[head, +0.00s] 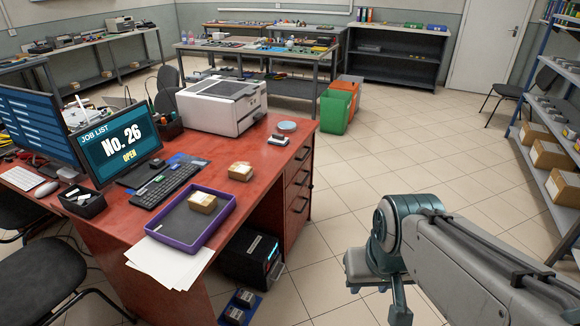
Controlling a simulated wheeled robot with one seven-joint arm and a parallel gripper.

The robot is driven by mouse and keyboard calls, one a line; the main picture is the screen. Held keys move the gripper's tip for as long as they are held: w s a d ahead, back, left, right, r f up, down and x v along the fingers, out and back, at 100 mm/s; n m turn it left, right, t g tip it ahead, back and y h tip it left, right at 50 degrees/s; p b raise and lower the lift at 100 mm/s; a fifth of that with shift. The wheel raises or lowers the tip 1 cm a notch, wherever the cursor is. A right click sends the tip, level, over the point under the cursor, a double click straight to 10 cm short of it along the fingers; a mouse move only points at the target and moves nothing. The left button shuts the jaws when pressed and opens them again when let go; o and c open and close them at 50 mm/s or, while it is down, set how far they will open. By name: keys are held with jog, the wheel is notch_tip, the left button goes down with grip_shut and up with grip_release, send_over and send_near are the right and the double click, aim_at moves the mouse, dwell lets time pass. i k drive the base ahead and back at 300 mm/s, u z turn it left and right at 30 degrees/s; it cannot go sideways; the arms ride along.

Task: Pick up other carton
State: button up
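A small brown carton (240,171) with a pale top sits on the red desk, right of the keyboard. A second small carton (202,201) sits inside a purple-rimmed tray (163,240) near the desk's front edge. My gripper (398,308) hangs at the end of my arm, over the floor to the right of the desk, well apart from both cartons. Its fingers are mostly hidden or cut off by the picture's lower edge, so I cannot tell whether it is open or shut.
The red desk (118,211) also bears a printer (222,104), a monitor (118,148), a keyboard (165,186) and papers (170,262). A black machine (250,258) stands under it. Shelving (545,135) with larger boxes stands at right. The tiled floor between is clear.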

aim_at(240, 172)
jog(key=u, duration=0.4)
jog(key=i, duration=0.75)
jog(key=z, duration=1.2)
jog(key=i, duration=1.4)
jog(key=u, duration=2.85)
jog(key=i, duration=0.5)
jog(key=u, duration=0.05)
